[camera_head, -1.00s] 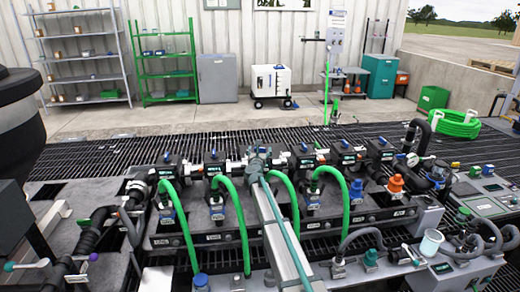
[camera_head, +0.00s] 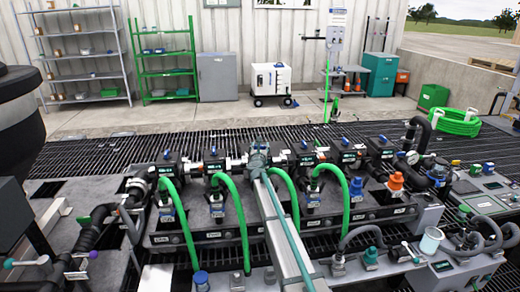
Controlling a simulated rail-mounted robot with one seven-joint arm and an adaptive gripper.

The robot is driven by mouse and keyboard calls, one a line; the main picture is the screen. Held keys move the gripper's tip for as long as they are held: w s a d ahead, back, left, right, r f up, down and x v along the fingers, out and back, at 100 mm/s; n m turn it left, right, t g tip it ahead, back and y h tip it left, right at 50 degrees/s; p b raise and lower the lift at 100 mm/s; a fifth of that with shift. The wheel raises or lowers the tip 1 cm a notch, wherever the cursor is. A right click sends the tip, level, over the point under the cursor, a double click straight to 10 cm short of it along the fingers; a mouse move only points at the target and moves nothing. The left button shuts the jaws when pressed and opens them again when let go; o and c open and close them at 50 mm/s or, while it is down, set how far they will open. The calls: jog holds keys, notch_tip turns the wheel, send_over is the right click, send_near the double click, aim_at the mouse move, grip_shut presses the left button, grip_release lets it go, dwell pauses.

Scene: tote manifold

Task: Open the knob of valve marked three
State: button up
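A row of black valve units with small displays runs across the manifold, among them the left one (camera_head: 168,162), the second (camera_head: 213,165), one right of my arm (camera_head: 304,156) and one farther right (camera_head: 348,151). Their markings are too small to read, so I cannot tell which is marked three. My long grey arm reaches from the bottom middle up to the row. Its far end covers part of the row's middle, hiding any knob there. I cannot make out my gripper's fingers or whether they touch anything.
Green hoses (camera_head: 243,215) arch in front of the valves, close on both sides of my arm. Blue fittings (camera_head: 355,187) and an orange one (camera_head: 396,182) stand along the front. A white cup (camera_head: 431,240) stands at the lower right. The grating behind the manifold is clear.

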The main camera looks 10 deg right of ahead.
jog(key=y+b, duration=0.1)
jog(key=b, duration=0.1)
jog(key=n+y+b, duration=0.1)
jog(key=shift+d+f+n+y+b, duration=0.1)
jog(key=shift+f+n+y+b, duration=0.2)
jog(key=shift+b, duration=0.05)
jog(key=shift+r+n+y+b, duration=0.3)
jog(key=shift+n+y+b, duration=0.2)
jog(key=shift+y+b, duration=0.3)
jog(key=o, duration=1.2)
jog(key=shift+c, duration=0.2)
jog(key=s, duration=1.2)
